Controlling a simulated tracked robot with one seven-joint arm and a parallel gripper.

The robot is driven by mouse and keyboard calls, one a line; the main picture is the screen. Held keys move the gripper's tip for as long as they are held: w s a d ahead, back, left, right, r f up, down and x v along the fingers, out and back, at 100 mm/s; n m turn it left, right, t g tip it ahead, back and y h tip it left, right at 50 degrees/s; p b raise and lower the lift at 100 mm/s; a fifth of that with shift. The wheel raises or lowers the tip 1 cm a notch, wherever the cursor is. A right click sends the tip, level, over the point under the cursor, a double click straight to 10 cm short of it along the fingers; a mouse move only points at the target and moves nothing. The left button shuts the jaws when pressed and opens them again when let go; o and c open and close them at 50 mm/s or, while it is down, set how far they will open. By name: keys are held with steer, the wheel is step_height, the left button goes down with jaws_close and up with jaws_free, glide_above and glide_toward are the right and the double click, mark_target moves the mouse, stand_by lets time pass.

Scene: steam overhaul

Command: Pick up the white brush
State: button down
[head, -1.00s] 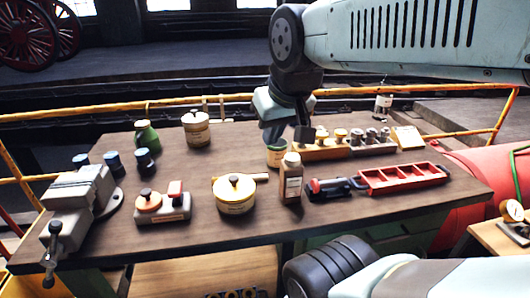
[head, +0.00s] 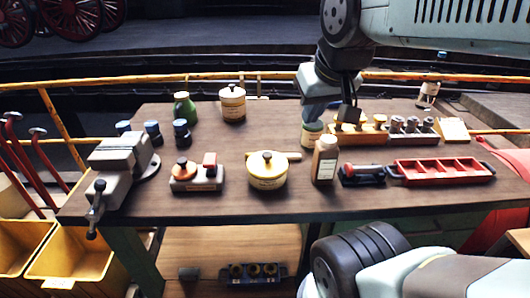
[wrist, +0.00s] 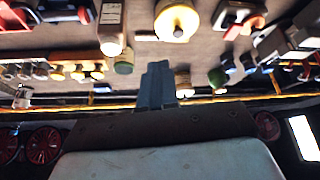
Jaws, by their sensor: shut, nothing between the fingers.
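I cannot make out a white brush for certain. A thin tan handle (head: 288,155) sticks out to the right from behind the cream-yellow lidded pot (head: 267,172) on the workbench; what it belongs to is hidden. My gripper (head: 314,112) points down, shut and empty, near a small green-topped tin (head: 312,134) on the far side of the brown bottle (head: 325,160). In the wrist view, my shut fingers (wrist: 157,72) show with nothing between them; the lidded pot (wrist: 177,22) and the tin (wrist: 123,64) lie beyond.
A grey vise (head: 122,165) is at the bench's left. A stamp-like block set (head: 197,175), a red compartment tray (head: 443,171) and a wooden rack of knobs (head: 358,140) also stand there. Yellow bins (head: 85,262) are at lower left. The bench front (head: 230,205) is clear.

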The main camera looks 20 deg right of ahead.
steer(key=c, duration=1.8)
jaws_free()
